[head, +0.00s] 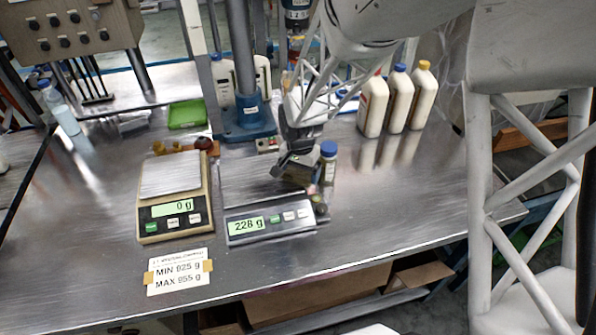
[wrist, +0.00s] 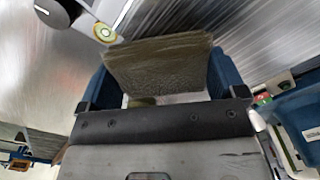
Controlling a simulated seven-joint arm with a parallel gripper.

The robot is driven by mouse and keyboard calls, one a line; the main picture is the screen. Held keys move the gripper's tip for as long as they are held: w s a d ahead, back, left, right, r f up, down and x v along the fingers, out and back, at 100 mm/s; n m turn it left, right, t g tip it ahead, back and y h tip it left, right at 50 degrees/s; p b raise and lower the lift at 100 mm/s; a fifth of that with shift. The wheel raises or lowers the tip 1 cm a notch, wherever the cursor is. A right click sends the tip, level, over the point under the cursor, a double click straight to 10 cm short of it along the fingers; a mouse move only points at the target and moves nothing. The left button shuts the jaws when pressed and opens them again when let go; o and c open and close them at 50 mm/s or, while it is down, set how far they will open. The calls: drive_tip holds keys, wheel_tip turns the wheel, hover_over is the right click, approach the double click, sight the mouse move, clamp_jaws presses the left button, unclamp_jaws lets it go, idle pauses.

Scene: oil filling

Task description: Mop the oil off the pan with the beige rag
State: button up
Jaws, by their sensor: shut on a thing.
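My gripper (head: 296,176) is over the right side of the right scale's steel pan (head: 248,188). In the wrist view its blue fingers (wrist: 158,78) are shut on the beige rag (wrist: 160,58), which looks olive-brown and spans the space between them. The rag is low over the pan; I cannot tell whether it touches. The right scale's display (head: 247,225) reads 228 g. No oil shows clearly on the pan; my gripper and the rag hide part of it.
A blue-capped jar (head: 328,165) stands right beside my gripper. The left scale (head: 172,206) reads 0 g, with an empty pan. A card (head: 179,272) gives MIN 825 g, MAX 855 g. Several white bottles (head: 397,102) stand behind. The table's right front is clear.

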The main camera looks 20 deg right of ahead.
sight(263, 174)
drive_tip(key=shift+w+a, duration=0.65)
drive_tip(key=shift+a, duration=1)
drive_tip(key=shift+w+a, duration=0.7)
drive_tip(key=shift+a, duration=1)
drive_tip(key=shift+w+a, duration=0.65)
drive_tip(key=shift+a, duration=1)
drive_tip(key=shift+d, duration=5)
drive_tip(key=shift+a, duration=0.15)
drive_tip(key=shift+s+a, duration=0.35)
drive_tip(key=shift+a, duration=0.45)
drive_tip(key=shift+s+a, duration=0.3)
drive_tip(key=shift+a, duration=0.45)
drive_tip(key=shift+s+a, duration=0.35)
drive_tip(key=shift+a, duration=0.45)
drive_tip(key=shift+r, duration=3.5)
